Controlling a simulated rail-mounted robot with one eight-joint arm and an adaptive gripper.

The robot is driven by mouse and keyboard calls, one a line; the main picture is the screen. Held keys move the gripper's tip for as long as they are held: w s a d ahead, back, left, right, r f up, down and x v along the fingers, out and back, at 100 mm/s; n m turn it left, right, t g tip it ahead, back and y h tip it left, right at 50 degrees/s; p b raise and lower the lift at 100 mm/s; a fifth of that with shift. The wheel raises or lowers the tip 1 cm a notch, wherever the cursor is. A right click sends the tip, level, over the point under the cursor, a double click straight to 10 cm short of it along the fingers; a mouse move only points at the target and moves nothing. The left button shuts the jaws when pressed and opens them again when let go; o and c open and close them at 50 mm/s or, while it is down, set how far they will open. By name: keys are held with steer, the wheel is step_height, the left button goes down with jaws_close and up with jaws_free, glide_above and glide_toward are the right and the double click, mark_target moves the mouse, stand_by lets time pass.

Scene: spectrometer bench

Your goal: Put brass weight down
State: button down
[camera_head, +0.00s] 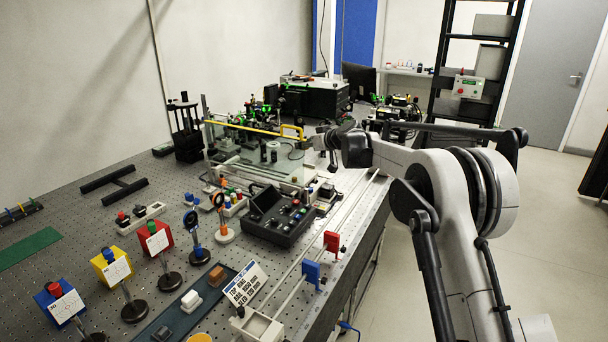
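My gripper (325,143) is at the far end of my arm, over the right part of the bench near the glass-panelled enclosure. It is small and dark, and I cannot tell whether its fingers are open or shut, or whether they hold anything. A yellow, brass-coloured round piece (199,338) shows at the bottom edge of the view, partly cut off. It may be the brass weight, but I cannot be sure. It is far from my gripper.
The perforated bench (95,215) carries red, yellow and blue boxes, lens stands and a black control box (278,216). Rails with red and blue brackets (311,273) run along the front edge.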

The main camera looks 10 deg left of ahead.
steer(key=shift+f, duration=0.1)
steer(key=shift+f, duration=4.7)
steer(key=shift+f, duration=0.1)
steer(key=shift+f+b, duration=0.1)
steer(key=shift+b, duration=0.25)
steer(key=c, duration=1.3)
jaws_free()
steer(key=shift+p, duration=0.35)
